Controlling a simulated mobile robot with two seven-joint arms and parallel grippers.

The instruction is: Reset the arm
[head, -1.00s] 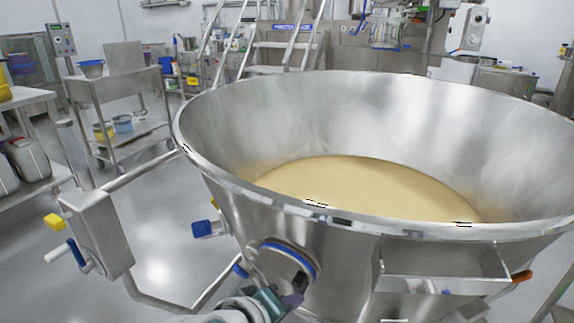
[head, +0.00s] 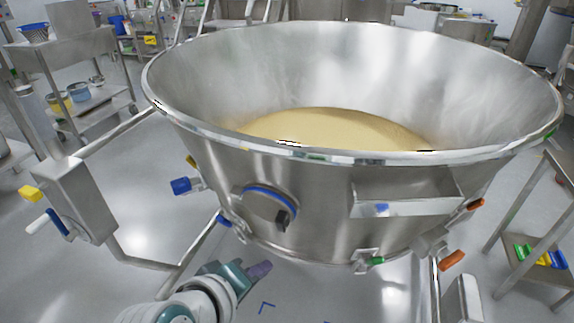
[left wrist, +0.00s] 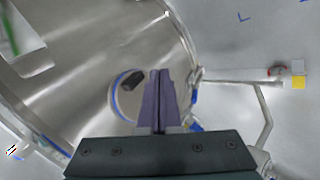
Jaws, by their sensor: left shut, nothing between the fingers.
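My left arm comes in from the bottom of the head view. Its left gripper (head: 259,270) has purple fingers and is below the side port of a big steel bowl (head: 330,200), apart from it as far as I can tell. In the left wrist view the two purple fingers (left wrist: 157,98) are together with nothing between them. Behind them is the round port (left wrist: 128,92) with a blue ring and a dark knob. The port also shows in the head view (head: 262,203). My right gripper is not in view.
The bowl holds pale yellow powder (head: 335,130). Its steel frame has a box (head: 75,200) with a yellow knob at left. A steel cart (head: 70,50) stands at back left, and a small table (head: 525,240) at right.

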